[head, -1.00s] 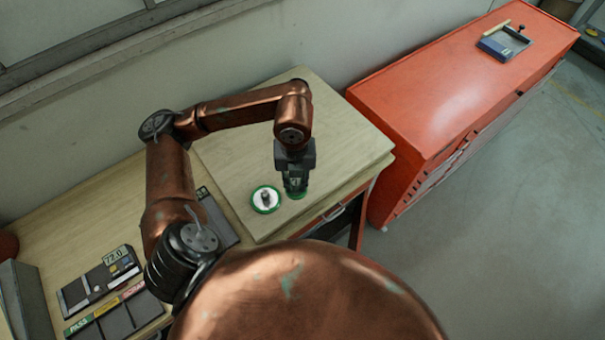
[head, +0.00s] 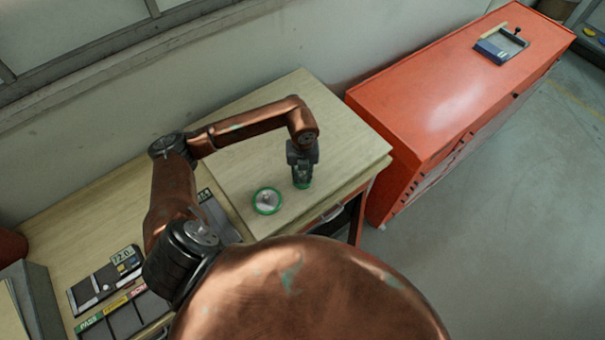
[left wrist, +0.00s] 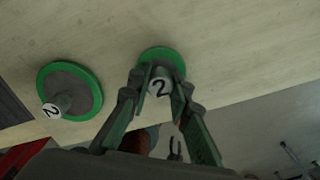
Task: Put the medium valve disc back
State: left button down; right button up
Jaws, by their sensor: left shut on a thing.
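Two green-rimmed discs with knobs marked "2" show. My left gripper (head: 302,177) is shut on the knob of one disc (left wrist: 160,57), whose green edge shows below the fingers in the head view (head: 304,186). That disc is over the wooden board; I cannot tell whether it touches it. The other disc (head: 267,201) lies on the board to the left, and also shows in the left wrist view (left wrist: 70,90); it looks larger. I cannot tell which is the medium one. No valve body is identifiable. My right gripper is not in view.
The raised wooden board (head: 330,125) is otherwise clear. Left of it are a dark tray (head: 218,220), a device reading 72.0 (head: 105,283) and labelled bins (head: 125,315). A red cabinet (head: 440,110) stands right, with a blue-grey item (head: 500,47) on top.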

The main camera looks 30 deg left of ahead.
aim_at(303, 175)
pick_arm(q)
jog(key=shift+d+f, duration=0.1)
jog(key=shift+f, duration=0.1)
jog(key=c, duration=1.8)
grip_release()
jog(key=shift+o, duration=0.2)
jog(key=shift+r, duration=0.1)
jog(key=shift+r, duration=0.25)
notch_tip(303, 175, up, 10)
jog(key=b, duration=0.2)
jog(key=shift+r+b, duration=0.15)
jog(key=shift+b, duration=0.25)
jog(key=shift+r, duration=0.7)
